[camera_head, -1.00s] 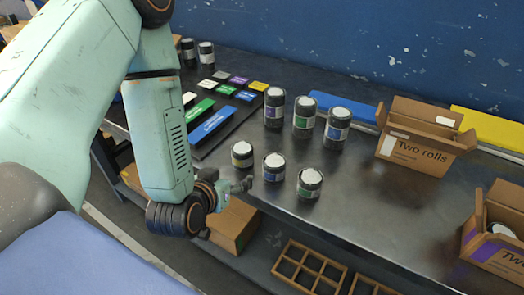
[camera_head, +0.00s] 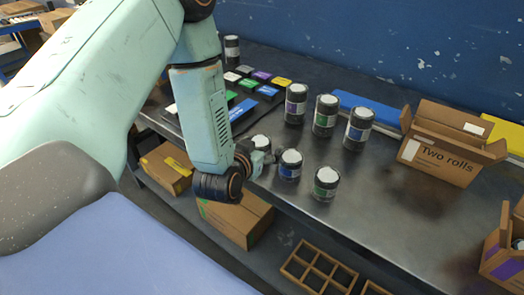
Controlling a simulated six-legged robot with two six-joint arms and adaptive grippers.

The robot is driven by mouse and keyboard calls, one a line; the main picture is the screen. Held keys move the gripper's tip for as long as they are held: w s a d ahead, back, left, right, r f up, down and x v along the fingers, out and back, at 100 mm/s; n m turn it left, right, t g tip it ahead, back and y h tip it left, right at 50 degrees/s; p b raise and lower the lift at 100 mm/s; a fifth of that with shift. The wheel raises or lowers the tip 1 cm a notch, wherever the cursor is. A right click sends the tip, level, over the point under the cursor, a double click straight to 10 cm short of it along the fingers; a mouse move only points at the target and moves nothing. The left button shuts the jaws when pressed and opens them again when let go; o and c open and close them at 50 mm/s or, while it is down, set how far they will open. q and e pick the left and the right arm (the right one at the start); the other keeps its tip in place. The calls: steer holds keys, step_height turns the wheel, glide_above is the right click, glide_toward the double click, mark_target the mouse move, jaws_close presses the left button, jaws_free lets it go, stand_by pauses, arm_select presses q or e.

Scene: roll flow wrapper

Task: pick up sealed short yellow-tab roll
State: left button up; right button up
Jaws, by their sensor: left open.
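The short yellow-tab roll (camera_head: 260,142) stands upright on the dark bench, at the left end of the front row of short rolls. Its white top shows, but its lower front and its tab are mostly hidden behind my left gripper. My left gripper (camera_head: 268,158) is open, low at the bench's front edge, right in front of this roll. I cannot tell whether the fingers touch it or are around it. A short blue-tab roll (camera_head: 290,166) stands just right of the gripper. A short green-tab roll (camera_head: 326,185) stands further right.
Tall rolls with purple (camera_head: 296,104), green (camera_head: 325,116) and blue (camera_head: 358,129) tabs stand behind. An open "Two rolls" box (camera_head: 440,157) stands to the right. Coloured label plates lie at the left. Bare bench lies right of the short rolls.

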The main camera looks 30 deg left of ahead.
arm_select(q)
steer(key=shift+w+a+f, duration=0.15)
steer(key=shift+a, duration=0.2)
steer(key=shift+d, duration=0.25)
steer(key=c, duration=0.5)
steer(key=shift+a, duration=0.2)
steer(key=c, duration=0.4)
steer(key=shift+d, duration=0.15)
steer(key=c, duration=0.5)
